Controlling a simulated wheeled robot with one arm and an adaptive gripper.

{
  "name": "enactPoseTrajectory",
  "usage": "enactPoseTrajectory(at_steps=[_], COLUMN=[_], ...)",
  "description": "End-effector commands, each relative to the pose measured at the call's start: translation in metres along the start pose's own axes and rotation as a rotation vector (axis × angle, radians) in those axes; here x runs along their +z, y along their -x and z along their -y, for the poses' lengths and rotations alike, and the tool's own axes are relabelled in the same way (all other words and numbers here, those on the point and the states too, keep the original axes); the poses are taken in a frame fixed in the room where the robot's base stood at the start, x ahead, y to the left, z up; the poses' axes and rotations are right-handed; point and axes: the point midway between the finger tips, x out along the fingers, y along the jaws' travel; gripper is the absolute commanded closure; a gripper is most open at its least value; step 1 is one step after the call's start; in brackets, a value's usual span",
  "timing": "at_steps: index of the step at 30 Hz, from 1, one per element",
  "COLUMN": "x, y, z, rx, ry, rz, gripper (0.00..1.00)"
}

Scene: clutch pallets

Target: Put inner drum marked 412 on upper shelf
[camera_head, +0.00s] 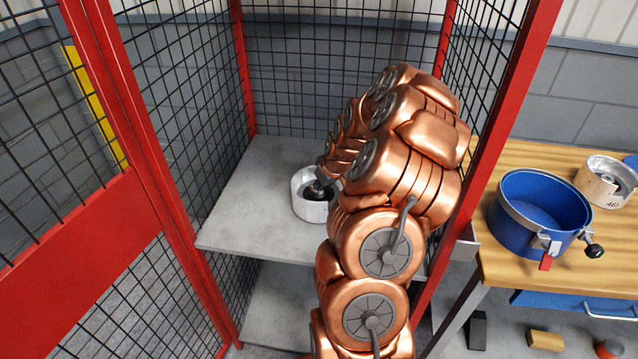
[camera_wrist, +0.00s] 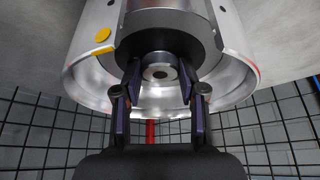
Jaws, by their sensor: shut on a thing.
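A silver inner drum (camera_head: 309,208) is at the upper shelf (camera_head: 262,165), a grey board inside a red-framed mesh cage. In the head view it looks upright at the shelf's surface; I cannot tell whether it touches. In the wrist view the drum (camera_wrist: 90,75) fills the upper middle, with a yellow dot on its wall and a dark hub inside. No number is readable on it. My gripper (camera_wrist: 160,82) has its fingers reaching into the drum, shut on its central part. In the head view my gripper (camera_head: 322,188) is partly hidden by the drum and my copper arm.
A wooden bench (camera_head: 520,160) at the right holds a blue drum (camera_head: 510,228) with a clamp ring and another silver drum (camera_head: 598,192) marked 465. Red posts (camera_head: 500,110) and mesh enclose the shelves. The upper shelf is bare left of and behind the drum. A lower shelf (camera_head: 275,300) lies below.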

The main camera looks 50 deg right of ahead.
Motion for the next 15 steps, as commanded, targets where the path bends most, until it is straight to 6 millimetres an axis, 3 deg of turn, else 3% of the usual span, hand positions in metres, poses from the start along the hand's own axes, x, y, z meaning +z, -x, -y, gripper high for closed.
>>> enactPoseTrajectory(at_steps=[11,12,15], x=[-0.0014,-0.001,-0.0008], y=[-0.0002,-0.0004,-0.0003], z=[-0.0021,-0.002,-0.0017], rx=[0.006,0.005,0.004], ry=[-0.001,0.0,0.0], rz=[-0.007,-0.005,-0.005], gripper=[1.0,0.56,0.46])
